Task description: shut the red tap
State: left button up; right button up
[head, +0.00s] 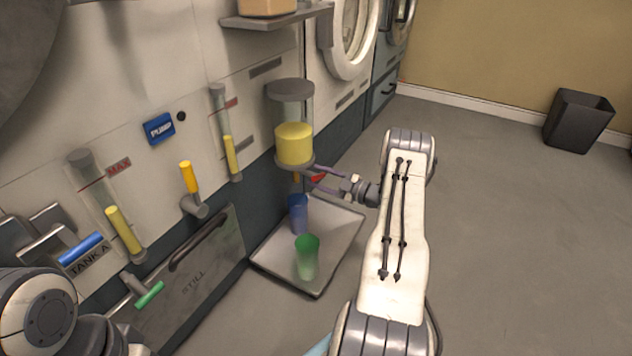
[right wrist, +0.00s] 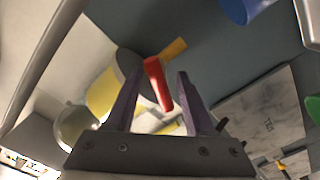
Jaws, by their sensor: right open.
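The red tap (head: 318,178) sits low on the clear tank with yellow liquid (head: 294,145), mostly hidden behind my right gripper in the head view. In the right wrist view the red handle (right wrist: 158,84) stands between the two fingers. My right gripper (head: 316,177) is open, with a purple finger (right wrist: 194,100) on each side of the handle. A gap shows beside the handle on the right; I cannot tell whether the left finger touches it. An orange piece (right wrist: 173,48) is just beyond the handle. My left gripper is not in view.
A blue cup (head: 298,212) and a green cup (head: 307,258) stand on a grey tray (head: 343,225) below the tank. A dark bin (head: 578,121) stands far right; the floor between is clear.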

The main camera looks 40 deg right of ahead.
jog(key=shift+w+a, duration=0.25)
jog(key=shift+w, duration=0.35)
grip_shut()
jog(key=shift+d+r, duration=0.1)
jog(key=shift+d, duration=0.1)
dwell(0.7)
grip_release()
jog(key=shift+a, duration=0.1)
